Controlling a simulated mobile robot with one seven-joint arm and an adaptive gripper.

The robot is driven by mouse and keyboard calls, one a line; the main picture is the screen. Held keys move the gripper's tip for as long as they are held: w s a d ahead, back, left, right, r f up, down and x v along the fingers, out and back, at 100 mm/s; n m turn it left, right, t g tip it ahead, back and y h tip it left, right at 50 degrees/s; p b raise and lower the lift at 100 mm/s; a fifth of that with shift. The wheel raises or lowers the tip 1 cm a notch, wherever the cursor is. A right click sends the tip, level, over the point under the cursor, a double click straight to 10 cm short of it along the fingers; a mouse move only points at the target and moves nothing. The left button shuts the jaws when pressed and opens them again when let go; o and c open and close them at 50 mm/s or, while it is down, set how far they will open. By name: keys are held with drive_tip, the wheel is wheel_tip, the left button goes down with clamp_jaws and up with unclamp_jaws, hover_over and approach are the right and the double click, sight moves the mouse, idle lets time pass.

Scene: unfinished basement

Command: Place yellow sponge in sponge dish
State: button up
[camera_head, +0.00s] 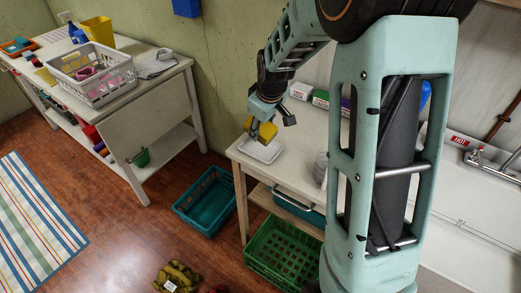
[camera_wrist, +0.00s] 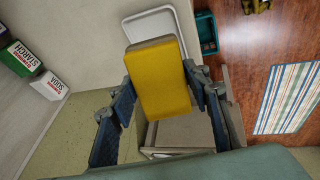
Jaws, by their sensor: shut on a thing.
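The yellow sponge (camera_head: 267,131) is held between the fingers of my gripper (camera_head: 266,115), above the near left corner of the table. It also shows large in the wrist view (camera_wrist: 160,82), with a blue-padded finger on each side. The sponge dish (camera_head: 261,152) is a white shallow tray on the table, just below the sponge. In the wrist view the dish's white rim (camera_wrist: 186,30) shows behind the sponge, which hides much of it. The sponge looks raised above the dish; the exact gap is hard to tell.
Boxes (camera_head: 301,91) stand at the table's back, and a grey can (camera_head: 321,165) stands right of the dish. A teal crate (camera_head: 205,201) and a green crate (camera_head: 284,254) are on the floor. A white basket (camera_head: 92,75) sits on the left bench.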

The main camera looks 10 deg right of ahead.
drive_tip(key=s+r+g+b, duration=0.1)
drive_tip(key=s+r+g, duration=0.3)
drive_tip(key=s, duration=0.5)
drive_tip(key=shift+n+g, duration=0.3)
drive_tip(key=w+f, duration=0.1)
drive_tip(key=w, duration=0.2)
drive_tip(key=w+f+p, duration=0.1)
drive_tip(key=w+f, duration=0.3)
drive_tip(key=w, duration=0.1)
drive_tip(key=shift+w+d+p, duration=0.3)
drive_tip(key=shift+d, duration=0.05)
drive_tip(key=w+f, duration=0.2)
drive_tip(key=w+f+p, duration=0.1)
drive_tip(key=w+f, duration=0.1)
drive_tip(key=f, duration=0.1)
drive_tip(key=shift+w, duration=0.15)
drive_tip(key=shift+w+f, duration=0.35)
drive_tip(key=shift+f, duration=1.65)
drive_tip(key=shift+f, duration=0.15)
drive_tip(key=o, duration=1.2)
